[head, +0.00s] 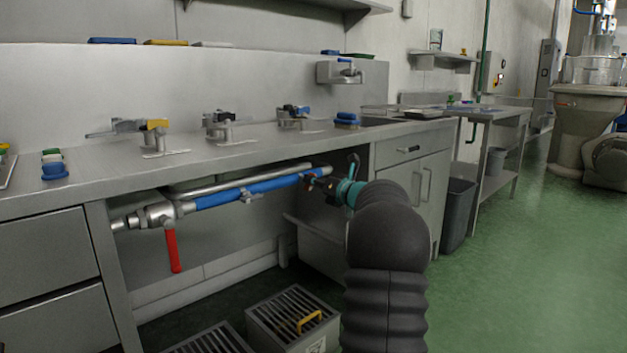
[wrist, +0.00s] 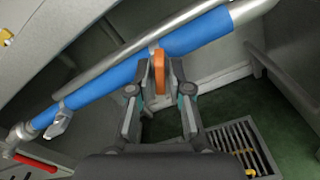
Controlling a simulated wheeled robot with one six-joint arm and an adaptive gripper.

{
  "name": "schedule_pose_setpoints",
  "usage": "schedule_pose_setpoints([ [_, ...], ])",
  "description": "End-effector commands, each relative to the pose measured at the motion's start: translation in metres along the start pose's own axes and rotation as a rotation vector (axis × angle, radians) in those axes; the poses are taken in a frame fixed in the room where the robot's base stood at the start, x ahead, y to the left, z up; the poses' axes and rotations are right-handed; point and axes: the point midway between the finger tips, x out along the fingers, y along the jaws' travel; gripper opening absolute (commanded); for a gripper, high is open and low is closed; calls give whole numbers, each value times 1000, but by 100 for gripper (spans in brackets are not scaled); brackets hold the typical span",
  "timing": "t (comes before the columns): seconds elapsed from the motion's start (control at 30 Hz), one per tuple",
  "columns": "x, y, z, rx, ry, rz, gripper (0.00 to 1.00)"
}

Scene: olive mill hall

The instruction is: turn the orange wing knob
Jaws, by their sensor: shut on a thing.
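The orange wing knob (wrist: 159,72) stands upright on edge in the middle of the wrist view, in front of the blue-sleeved pipe (wrist: 190,37). My gripper (wrist: 160,88) has one finger on each side of the knob and is shut on it. In the head view my gripper (head: 322,184) is at the right end of the blue-sleeved pipe (head: 240,191), under the counter.
A red lever (head: 172,250) hangs from a valve at the pipe's left end. A bare metal pipe (head: 235,180) runs just behind. Below stands a grated box (head: 270,318) with a yellow handle (head: 310,320). A cabinet (head: 415,172) is to the right; green floor beyond is open.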

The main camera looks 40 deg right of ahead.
Motion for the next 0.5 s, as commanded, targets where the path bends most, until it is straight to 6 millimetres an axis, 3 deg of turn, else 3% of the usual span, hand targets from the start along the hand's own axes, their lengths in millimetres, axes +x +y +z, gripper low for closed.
schedule_pose_setpoints([
  [0.5,0,-1,2,494,0,0,0],
])
